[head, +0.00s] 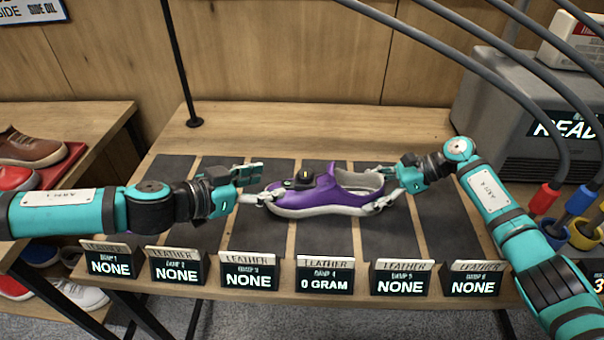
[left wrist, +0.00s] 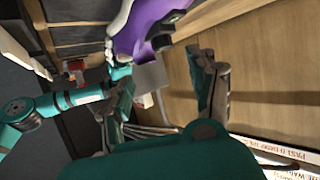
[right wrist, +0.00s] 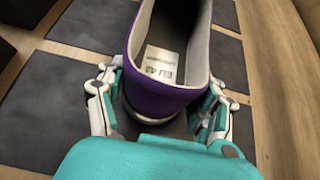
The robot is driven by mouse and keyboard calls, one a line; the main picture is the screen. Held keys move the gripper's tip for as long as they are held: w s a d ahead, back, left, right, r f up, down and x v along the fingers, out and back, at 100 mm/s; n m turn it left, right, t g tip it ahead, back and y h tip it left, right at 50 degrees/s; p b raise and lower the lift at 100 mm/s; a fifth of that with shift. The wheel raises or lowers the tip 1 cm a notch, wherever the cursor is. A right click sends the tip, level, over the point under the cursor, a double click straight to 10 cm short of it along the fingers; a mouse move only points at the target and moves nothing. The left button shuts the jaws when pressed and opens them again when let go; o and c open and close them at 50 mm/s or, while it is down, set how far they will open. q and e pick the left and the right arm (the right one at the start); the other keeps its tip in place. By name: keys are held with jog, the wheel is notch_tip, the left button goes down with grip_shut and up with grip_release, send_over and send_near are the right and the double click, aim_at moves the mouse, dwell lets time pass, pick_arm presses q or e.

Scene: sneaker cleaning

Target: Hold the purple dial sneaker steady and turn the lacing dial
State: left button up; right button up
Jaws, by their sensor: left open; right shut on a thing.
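The purple sneaker (head: 322,199), with a white sole, stands upright on the dark mats, toe to the left. A black lacing dial part (head: 304,177) with a small orange mark sits on its upper front. My right gripper (head: 377,190) is shut on the heel; the right wrist view shows its fingers on both sides of the purple heel (right wrist: 165,98). My left gripper (head: 257,184) is open at the toe end, left of the dial. The left wrist view shows part of the sneaker (left wrist: 148,35) beyond its spread fingers; whether they touch it is unclear.
A row of small signs (head: 325,275) lines the table's front edge. A grey machine (head: 510,110) stands back right. Shoes sit on a shelf (head: 80,120) at left. Mats beside the sneaker are clear.

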aim_at(299, 173)
pick_arm(q)
jog(key=x, duration=1.1)
jog(key=shift+w+f, duration=0.25)
jog(key=shift+w, duration=0.2)
jog(key=c, duration=1.2)
jog(key=shift+w+a+f+m+g, duration=0.1)
jog(key=shift+a+m+g, duration=0.05)
jog(key=shift+m+g, duration=0.3)
jog(key=m+g+h, duration=0.2)
jog(key=m+g, duration=0.1)
jog(key=shift+w+m+g+h, duration=0.1)
jog(key=shift+m+g+h, duration=0.15)
jog(key=shift+m+h, duration=0.1)
jog(key=o, duration=1.2)
